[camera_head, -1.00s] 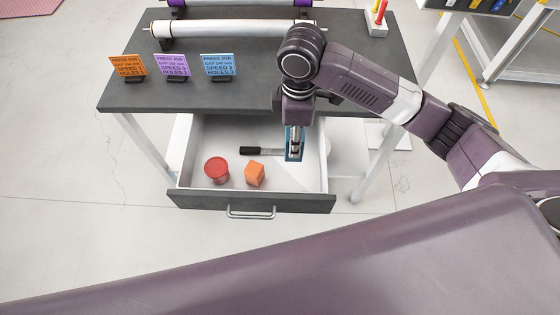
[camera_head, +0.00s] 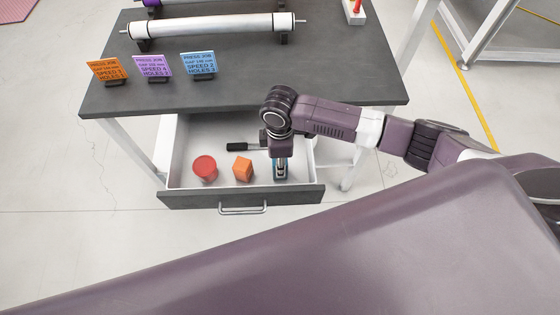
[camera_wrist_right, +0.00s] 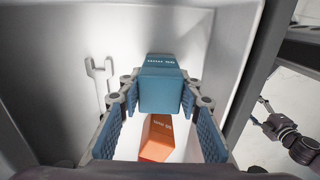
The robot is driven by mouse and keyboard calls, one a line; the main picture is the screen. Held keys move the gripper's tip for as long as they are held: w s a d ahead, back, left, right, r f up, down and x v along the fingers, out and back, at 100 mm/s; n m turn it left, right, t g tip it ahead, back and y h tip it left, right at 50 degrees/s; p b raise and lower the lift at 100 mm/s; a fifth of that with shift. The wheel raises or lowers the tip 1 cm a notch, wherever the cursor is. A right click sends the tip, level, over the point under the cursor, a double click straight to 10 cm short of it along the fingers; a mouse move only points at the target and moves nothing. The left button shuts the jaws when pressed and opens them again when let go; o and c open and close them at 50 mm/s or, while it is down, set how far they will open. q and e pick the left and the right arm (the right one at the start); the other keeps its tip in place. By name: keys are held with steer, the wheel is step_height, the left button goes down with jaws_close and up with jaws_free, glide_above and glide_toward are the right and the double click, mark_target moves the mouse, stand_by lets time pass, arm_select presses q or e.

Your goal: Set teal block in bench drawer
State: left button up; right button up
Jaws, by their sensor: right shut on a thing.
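The teal block (camera_wrist_right: 160,92) is between the finger pads of my right gripper (camera_wrist_right: 160,112) in the right wrist view. The pads are a similar blue. In the head view my right gripper (camera_head: 280,172) points down into the open bench drawer (camera_head: 190,200), at its right side. The block is mostly hidden there, and I cannot tell whether it touches the drawer floor. An orange block (camera_head: 243,169) lies left of the gripper; it also shows below the fingers in the wrist view (camera_wrist_right: 157,140).
A red round container (camera_head: 205,168) and a black-handled tool (camera_head: 238,147) are also in the drawer. The bench top (camera_head: 350,85) overhangs the drawer's rear. Orange, purple and blue job cards and a white roller (camera_head: 215,27) stand on the bench.

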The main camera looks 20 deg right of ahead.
steer(key=o, duration=1.2)
steer(key=shift+f, duration=0.1)
steer(key=shift+o, duration=0.2)
step_height(320, 180, up, 12)
steer(key=shift+r, duration=0.2)
